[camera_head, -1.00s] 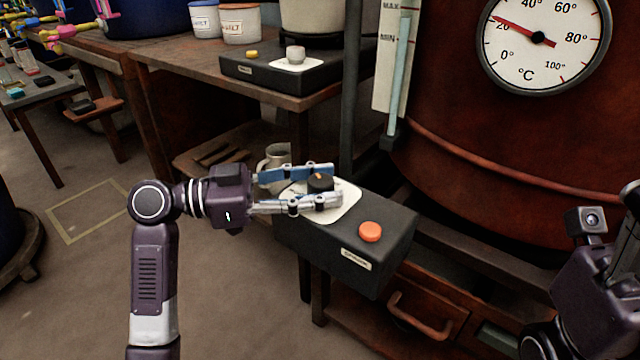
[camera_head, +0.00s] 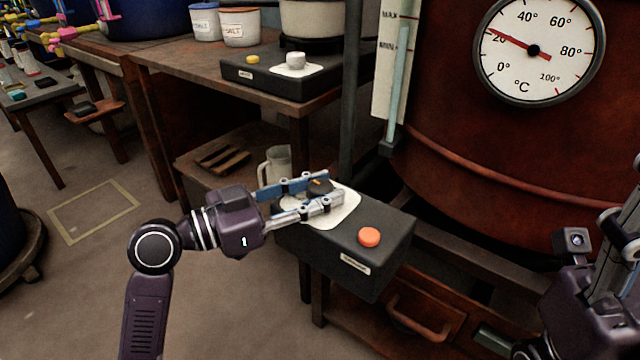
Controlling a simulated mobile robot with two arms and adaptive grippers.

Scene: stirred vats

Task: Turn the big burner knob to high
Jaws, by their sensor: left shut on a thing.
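An orange button (camera_head: 369,237) sits on the box's near end. A large red vat (camera_head: 480,150) with a temperature dial (camera_head: 540,50) stands behind. A jug (camera_head: 278,163) stands on the low shelf behind the fingers. A smaller burner box (camera_head: 265,72) is on the table.

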